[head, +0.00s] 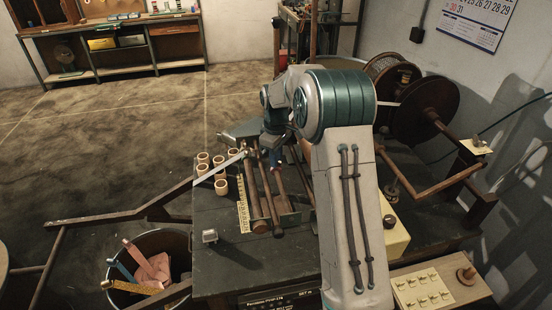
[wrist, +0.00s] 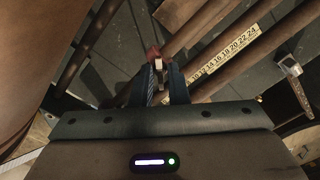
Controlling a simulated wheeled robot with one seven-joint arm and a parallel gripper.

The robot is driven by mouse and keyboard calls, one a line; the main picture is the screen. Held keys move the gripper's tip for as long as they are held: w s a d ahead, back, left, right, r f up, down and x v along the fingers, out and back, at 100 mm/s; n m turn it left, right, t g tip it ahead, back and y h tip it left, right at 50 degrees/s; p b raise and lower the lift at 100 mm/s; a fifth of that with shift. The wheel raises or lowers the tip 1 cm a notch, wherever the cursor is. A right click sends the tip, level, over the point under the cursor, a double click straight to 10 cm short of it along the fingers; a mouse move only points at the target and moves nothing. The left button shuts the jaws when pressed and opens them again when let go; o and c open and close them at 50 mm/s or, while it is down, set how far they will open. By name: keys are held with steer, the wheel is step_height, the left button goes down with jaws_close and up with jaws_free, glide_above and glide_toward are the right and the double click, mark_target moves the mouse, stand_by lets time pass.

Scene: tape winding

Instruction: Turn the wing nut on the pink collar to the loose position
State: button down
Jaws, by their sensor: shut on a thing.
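In the wrist view, my gripper (wrist: 159,80) has its two blue fingers closed on a small pale metal piece, which looks like the wing nut (wrist: 158,65). A small pinkish-red part, which looks like the pink collar (wrist: 153,52), sits just beyond the fingertips, by the end of a brown rod. The fingers hide part of the nut, so its exact angle is hard to tell. In the head view, my gripper (head: 276,158) is low over the rods on the dark bench; the collar and nut are too small and covered to make out there.
Brown rods (head: 255,200) and a yellow ruler strip (head: 243,205) lie on the dark bench (head: 215,262). Several wooden cups (head: 221,187) stand left of them. A bin (head: 176,244) is at lower left. Large reels (head: 425,110) stand at right. The bench's front left is mostly clear.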

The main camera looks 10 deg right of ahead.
steer(key=n, duration=0.4)
steer(key=shift+n, duration=0.3)
steer(key=shift+n+p, duration=0.3)
steer(key=shift+n, duration=1.6)
steer(key=c, duration=1.4)
jaws_free()
step_height(320, 180, up, 14)
steer(key=b, duration=0.1)
